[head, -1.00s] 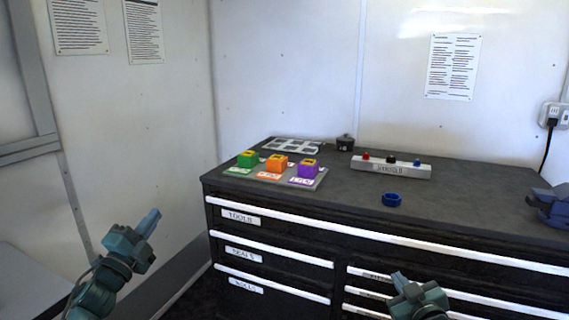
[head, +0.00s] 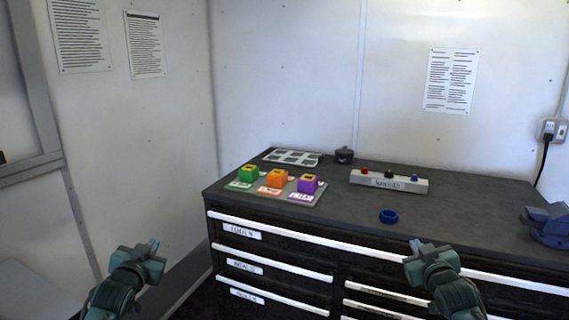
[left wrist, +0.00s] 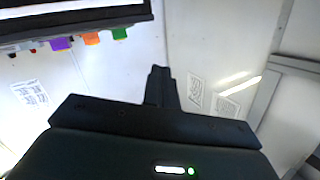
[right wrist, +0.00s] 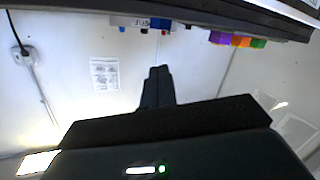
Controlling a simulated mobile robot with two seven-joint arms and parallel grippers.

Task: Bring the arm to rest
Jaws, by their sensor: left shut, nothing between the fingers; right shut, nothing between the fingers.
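My left gripper (head: 151,249) is at the lower left of the head view, in free space left of the cabinet. Its fingers are shut and empty; they also show in the left wrist view (left wrist: 160,88). My right gripper (head: 417,245) is in front of the cabinet's drawers, at the lower right of the head view. It is shut and empty, as the right wrist view shows too (right wrist: 157,88). Neither gripper touches anything that I can see.
The black drawer cabinet (head: 345,226) bears green (head: 248,174), orange (head: 277,179) and purple (head: 307,184) blocks on a labelled board.

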